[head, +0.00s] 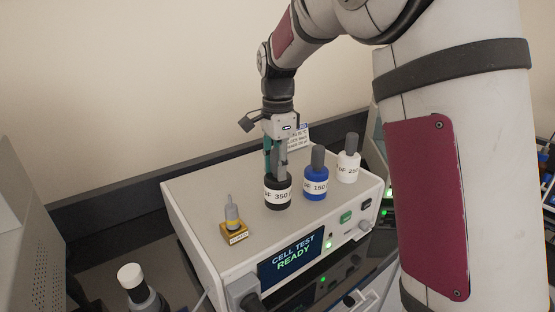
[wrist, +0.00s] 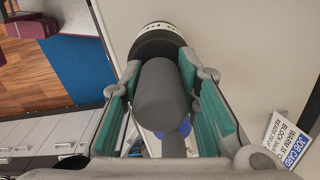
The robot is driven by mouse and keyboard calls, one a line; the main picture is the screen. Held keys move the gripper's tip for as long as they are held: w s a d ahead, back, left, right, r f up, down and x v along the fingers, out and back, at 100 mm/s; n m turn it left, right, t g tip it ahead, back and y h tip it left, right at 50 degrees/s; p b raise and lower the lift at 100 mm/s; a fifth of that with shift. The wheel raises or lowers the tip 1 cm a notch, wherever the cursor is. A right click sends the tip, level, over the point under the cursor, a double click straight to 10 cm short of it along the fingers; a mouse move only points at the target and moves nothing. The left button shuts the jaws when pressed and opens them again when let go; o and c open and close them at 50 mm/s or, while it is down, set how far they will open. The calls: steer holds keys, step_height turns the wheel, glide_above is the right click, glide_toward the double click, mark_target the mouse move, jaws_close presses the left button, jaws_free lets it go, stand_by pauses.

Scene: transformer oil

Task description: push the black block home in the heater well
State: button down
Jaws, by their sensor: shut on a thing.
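The black block (head: 278,195), labelled with a number ending in 350, stands upright on top of the white cell test unit (head: 195,205). My gripper (head: 277,168) is above it, pointing down, with its fingers shut on the block's grey handle. In the wrist view my gripper (wrist: 163,100) has its green-lined fingers on both sides of the grey handle (wrist: 161,92), and the black block (wrist: 158,38) shows beyond. The heater well is hidden under the block, so I cannot tell how deep the block sits.
A blue block (head: 316,182) and a white block (head: 348,166) stand right of the black one. A small yellow-based fitting (head: 233,223) stands to the left. The screen (head: 291,256) reads CELL TEST READY. A job card (wrist: 287,143) lies behind; a capped bottle (head: 140,285) stands front left.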

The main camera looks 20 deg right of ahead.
steer(key=shift+f, duration=1.25)
steer(key=c, duration=1.2)
jaws_free()
steer(key=shift+o, duration=0.2)
